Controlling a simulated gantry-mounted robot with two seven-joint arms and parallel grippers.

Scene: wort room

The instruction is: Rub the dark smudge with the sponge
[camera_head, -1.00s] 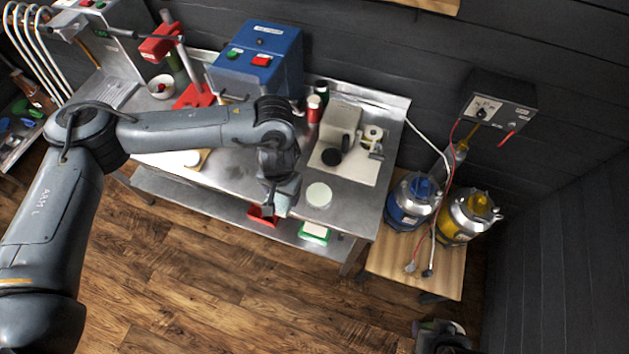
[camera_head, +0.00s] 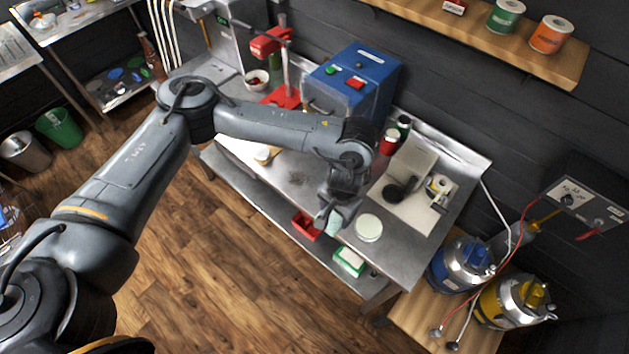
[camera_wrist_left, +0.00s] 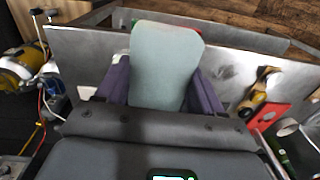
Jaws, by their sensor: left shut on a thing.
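My left gripper (camera_head: 338,208) is over the front part of the steel table (camera_head: 240,150). It is shut on a pale green sponge (camera_wrist_left: 166,62), which stands up between its two purple fingers in the left wrist view. In the head view only a small part of the sponge (camera_head: 334,224) shows below the gripper. The dark smudge (camera_head: 297,179) is a grey patch on the tabletop, left of the gripper. It shows faintly to the right of the sponge in the wrist view (camera_wrist_left: 226,72). Whether the sponge touches the table, I cannot tell. My right gripper is out of view.
A round pale disc (camera_head: 368,228) lies just right of the gripper. A white board (camera_head: 410,215) with a grey device is farther right. A blue box (camera_head: 352,85) and red cans (camera_head: 390,141) stand behind.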

